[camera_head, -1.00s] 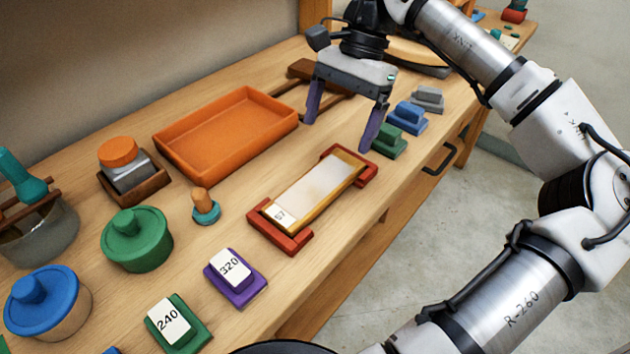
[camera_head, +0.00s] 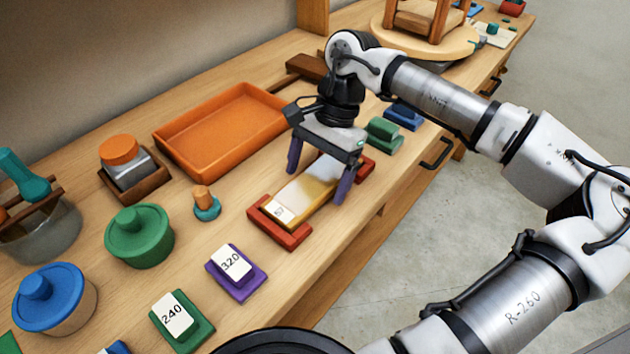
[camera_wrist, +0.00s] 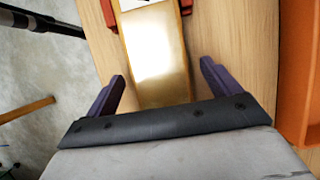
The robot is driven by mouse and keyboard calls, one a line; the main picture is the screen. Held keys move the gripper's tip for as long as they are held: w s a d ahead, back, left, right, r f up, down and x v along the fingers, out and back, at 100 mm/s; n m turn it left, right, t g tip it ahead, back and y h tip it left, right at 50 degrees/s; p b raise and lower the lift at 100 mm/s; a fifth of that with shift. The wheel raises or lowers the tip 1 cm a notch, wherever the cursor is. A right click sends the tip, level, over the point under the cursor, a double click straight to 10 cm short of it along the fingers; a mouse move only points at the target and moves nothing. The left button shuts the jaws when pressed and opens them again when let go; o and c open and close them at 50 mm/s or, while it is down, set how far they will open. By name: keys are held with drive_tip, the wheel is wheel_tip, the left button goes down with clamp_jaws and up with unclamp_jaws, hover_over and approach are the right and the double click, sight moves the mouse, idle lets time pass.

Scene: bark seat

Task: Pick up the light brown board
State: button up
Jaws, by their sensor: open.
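The light brown board (camera_head: 305,193) rests across two red end holders (camera_head: 281,233) on the workbench. It is long, with a pale shiny middle and a white label at its near end. My gripper (camera_head: 318,186) is open above the board's far half, one finger on each side, with nothing held. In the wrist view the board (camera_wrist: 158,60) runs up the picture, between and beyond the open purple fingers of my gripper (camera_wrist: 160,82). The gripper body hides part of the board's far half in the head view.
An orange tray (camera_head: 184,165) lies left of the board. A teal peg with a wooden top (camera_head: 206,204), a purple block (camera_head: 238,284) and a green block (camera_head: 190,322) stand nearer. Green (camera_head: 383,134) and blue blocks lie beyond. The bench edge is to the right.

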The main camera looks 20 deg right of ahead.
drive_tip(key=shift+c, duration=0.4)
drive_tip(key=c, duration=1.1)
drive_tip(key=shift+r, duration=0.1)
